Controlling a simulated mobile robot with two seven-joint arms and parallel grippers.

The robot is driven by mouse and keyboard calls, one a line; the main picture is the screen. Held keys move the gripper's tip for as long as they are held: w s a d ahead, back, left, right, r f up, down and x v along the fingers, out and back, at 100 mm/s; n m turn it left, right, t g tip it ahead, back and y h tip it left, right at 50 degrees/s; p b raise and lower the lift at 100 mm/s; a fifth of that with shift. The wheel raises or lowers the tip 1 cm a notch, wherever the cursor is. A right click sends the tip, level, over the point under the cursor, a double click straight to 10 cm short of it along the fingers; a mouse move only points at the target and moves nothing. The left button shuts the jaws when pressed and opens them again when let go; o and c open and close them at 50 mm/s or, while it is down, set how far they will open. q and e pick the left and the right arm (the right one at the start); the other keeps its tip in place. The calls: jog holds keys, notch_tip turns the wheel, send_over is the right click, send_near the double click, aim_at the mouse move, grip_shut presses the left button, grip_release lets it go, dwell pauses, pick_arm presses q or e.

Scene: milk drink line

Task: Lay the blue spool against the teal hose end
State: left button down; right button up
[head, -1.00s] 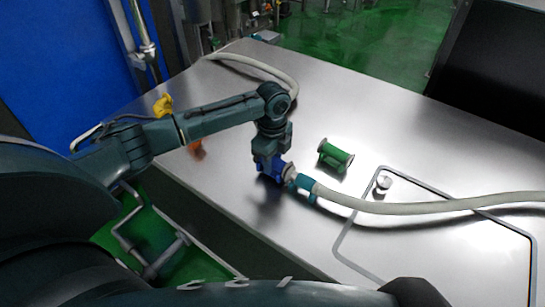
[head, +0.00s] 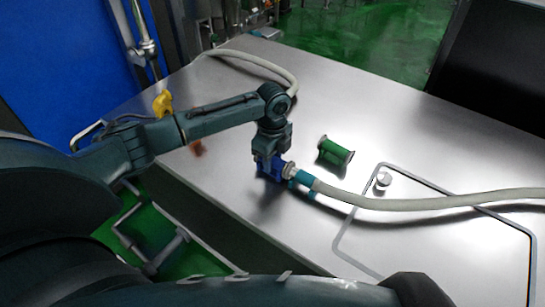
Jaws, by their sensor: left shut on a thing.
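The blue spool (head: 274,169) is held under my left gripper (head: 271,156), which is shut on it near the front-left edge of the steel table. The spool's pale metal end (head: 289,170) faces the teal hose end (head: 304,178). The two are touching or very nearly so; I cannot tell if a gap is left. The teal end sits on a pale hose (head: 420,204) that runs off to the right. The gripper's fingers are mostly hidden by the wrist and the spool. My right gripper is not in view.
A green spool (head: 335,151) lies on the steel table (head: 380,125) just right of the gripper. A round metal knob (head: 383,180) stands by a raised rectangular outline. Another pale hose (head: 262,64) curves at the back left. The table's far middle is clear.

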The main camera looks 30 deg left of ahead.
pick_arm(q)
jog(key=c, duration=1)
grip_release()
notch_tip(320, 180, up, 13)
jog(key=p, duration=0.1)
